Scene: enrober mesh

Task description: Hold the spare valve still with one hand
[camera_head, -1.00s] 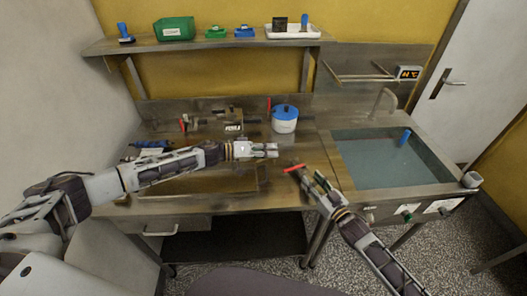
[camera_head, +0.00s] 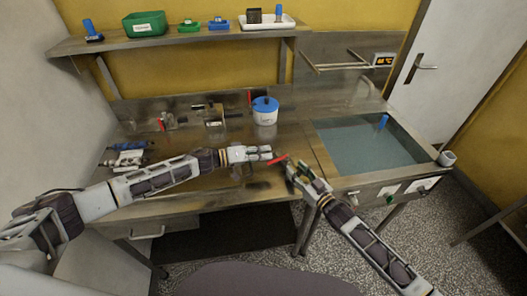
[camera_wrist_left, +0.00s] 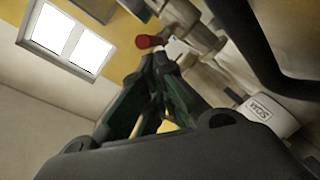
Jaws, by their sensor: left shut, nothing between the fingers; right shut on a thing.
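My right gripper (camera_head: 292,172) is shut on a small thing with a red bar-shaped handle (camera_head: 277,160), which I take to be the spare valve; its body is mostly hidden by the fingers. It is held over the front right part of the bench. My left gripper (camera_head: 262,153) is shut and empty, its tips close to the red handle; I cannot tell whether they touch. In the left wrist view, a round red end (camera_wrist_left: 149,41) shows just past the dark green fingers of my left gripper (camera_wrist_left: 152,72).
A metal bench (camera_head: 190,202) lies under both arms. Behind stand metal fittings (camera_head: 215,115) and a white pot with a blue lid (camera_head: 265,111). The water-filled sink (camera_head: 365,148) is at right. A shelf (camera_head: 170,40) carries a green bin (camera_head: 145,24) and a white tray (camera_head: 266,21).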

